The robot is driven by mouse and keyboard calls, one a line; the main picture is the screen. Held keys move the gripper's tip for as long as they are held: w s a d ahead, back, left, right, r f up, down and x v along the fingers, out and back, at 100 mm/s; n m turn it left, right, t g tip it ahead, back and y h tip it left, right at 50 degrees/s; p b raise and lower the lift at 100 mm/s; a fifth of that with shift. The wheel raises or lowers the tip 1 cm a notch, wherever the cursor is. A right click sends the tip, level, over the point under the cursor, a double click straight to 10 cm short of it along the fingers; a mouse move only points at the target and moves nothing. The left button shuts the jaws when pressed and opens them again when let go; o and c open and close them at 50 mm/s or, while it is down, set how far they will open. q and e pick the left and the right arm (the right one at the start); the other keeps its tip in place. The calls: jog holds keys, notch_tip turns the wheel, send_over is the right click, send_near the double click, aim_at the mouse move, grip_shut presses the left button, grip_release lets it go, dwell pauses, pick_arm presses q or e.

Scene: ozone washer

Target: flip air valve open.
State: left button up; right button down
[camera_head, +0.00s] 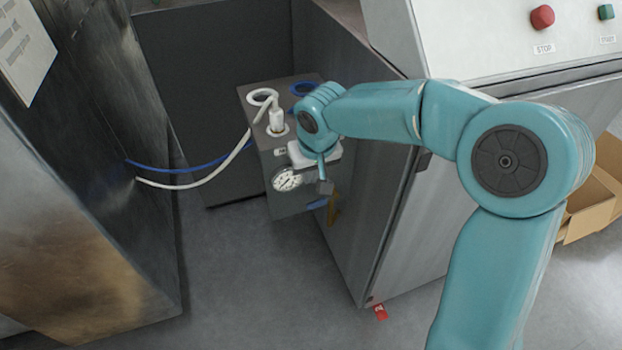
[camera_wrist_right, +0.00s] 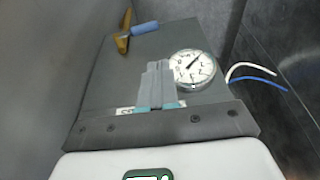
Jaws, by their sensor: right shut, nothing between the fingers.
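A grey box unit (camera_head: 292,207) with a round white pressure gauge (camera_head: 287,180) stands between the cabinets. Low on its side is a brass-yellow valve (camera_head: 333,209) with a blue handle (camera_head: 318,203); my right gripper and arm are close above it. In the right wrist view the brass valve (camera_wrist_right: 123,42) and its blue handle (camera_wrist_right: 145,28) show at the upper left, beside the gauge (camera_wrist_right: 192,69). My right gripper (camera_head: 325,187) is shut and empty in front of the gauge face; its fingers (camera_wrist_right: 158,67) appear apart from the valve. My left gripper is not in view.
A white hose (camera_head: 205,182) and a blue hose (camera_head: 190,170) run from the left metal cabinet (camera_head: 100,150). A grey cabinet (camera_head: 365,220) stands close on the right, under a panel with a red stop button (camera_head: 542,17). A cardboard box (camera_head: 590,205) is at far right.

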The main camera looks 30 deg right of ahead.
jog(key=v, duration=0.3)
jog(key=shift+w+a, duration=0.1)
jog(key=shift+a, duration=0.1)
